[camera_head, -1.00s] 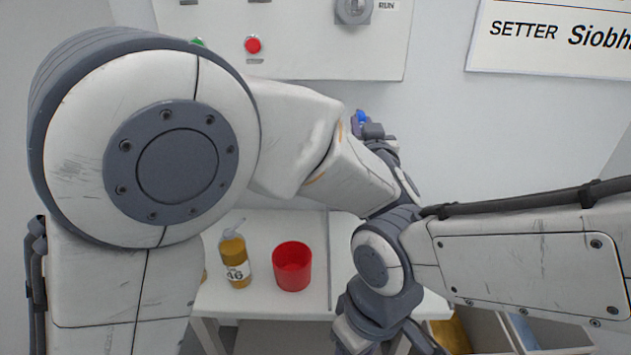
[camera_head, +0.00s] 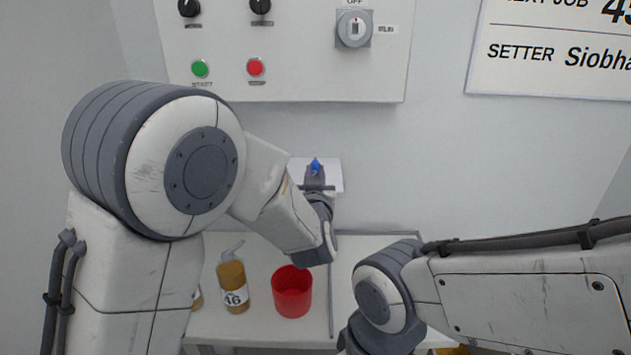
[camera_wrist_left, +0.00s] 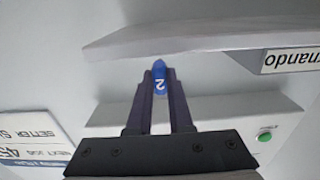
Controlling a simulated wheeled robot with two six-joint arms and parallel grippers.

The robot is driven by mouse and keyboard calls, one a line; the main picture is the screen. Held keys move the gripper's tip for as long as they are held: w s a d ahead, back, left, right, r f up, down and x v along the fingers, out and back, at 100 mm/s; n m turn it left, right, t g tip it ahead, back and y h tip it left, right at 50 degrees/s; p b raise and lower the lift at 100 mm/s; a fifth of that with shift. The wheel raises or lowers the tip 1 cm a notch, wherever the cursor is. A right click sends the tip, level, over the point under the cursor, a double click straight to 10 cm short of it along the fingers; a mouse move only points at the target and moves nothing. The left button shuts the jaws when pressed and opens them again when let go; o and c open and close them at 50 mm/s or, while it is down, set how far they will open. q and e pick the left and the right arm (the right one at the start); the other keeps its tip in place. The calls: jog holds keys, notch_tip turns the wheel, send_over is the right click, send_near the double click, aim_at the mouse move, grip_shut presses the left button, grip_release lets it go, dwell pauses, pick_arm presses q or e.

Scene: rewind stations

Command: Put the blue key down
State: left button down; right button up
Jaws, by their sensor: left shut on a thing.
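The blue key (camera_head: 316,165) is between the fingertips of my left gripper (camera_head: 315,172), in front of the wall below the control panel. In the left wrist view the blue key (camera_wrist_left: 160,79) carries a white "2", and my left gripper (camera_wrist_left: 160,92) is shut on it. The rest of the key is hidden between the fingers. In that view the key's tip comes close to a pale ledge (camera_wrist_left: 200,38); I cannot tell whether they touch. My right arm comes in from the right, but its gripper is out of view.
A control panel (camera_head: 300,65) with knobs and green and red buttons hangs above. Below, a pale table (camera_head: 235,325) holds a red cup (camera_head: 292,292) and an amber bottle (camera_head: 233,285) marked 46. A white sheet-like thing (camera_head: 334,171) is behind the left gripper.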

pick_arm(q)
jog(key=shift+f, duration=0.85)
jog(key=shift+f, duration=0.2)
jog(key=c, duration=0.8)
grip_release()
jog(key=shift+r, duration=0.1)
